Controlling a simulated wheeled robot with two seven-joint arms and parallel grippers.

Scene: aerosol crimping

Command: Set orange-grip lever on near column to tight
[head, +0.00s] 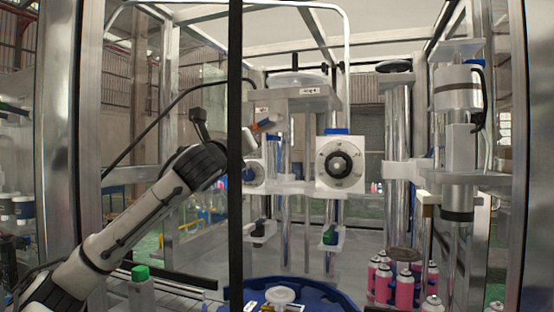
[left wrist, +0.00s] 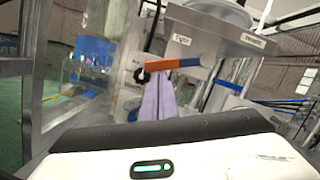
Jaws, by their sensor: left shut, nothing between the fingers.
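The orange-grip lever (left wrist: 175,64) lies nearly level in the left wrist view, below a grey plate (left wrist: 215,38) with two small white labels, one left and one right. The left label seems to read "Tight"; the right one is blurred. In the head view the lever's orange grip (head: 266,125) shows just right of a black post. My left gripper (head: 249,138) is beside it, partly hidden by that post. Its pale fingers (left wrist: 158,96) are shut and empty, just below the grip in the wrist view; I cannot tell whether they touch it. My right gripper is not in view.
A black upright post (head: 235,200) stands in front of my left wrist. A white dial box (head: 340,165) is right of the lever. Several pink cans (head: 383,283) stand lower right, and a blue round tray (head: 335,297) is at the bottom.

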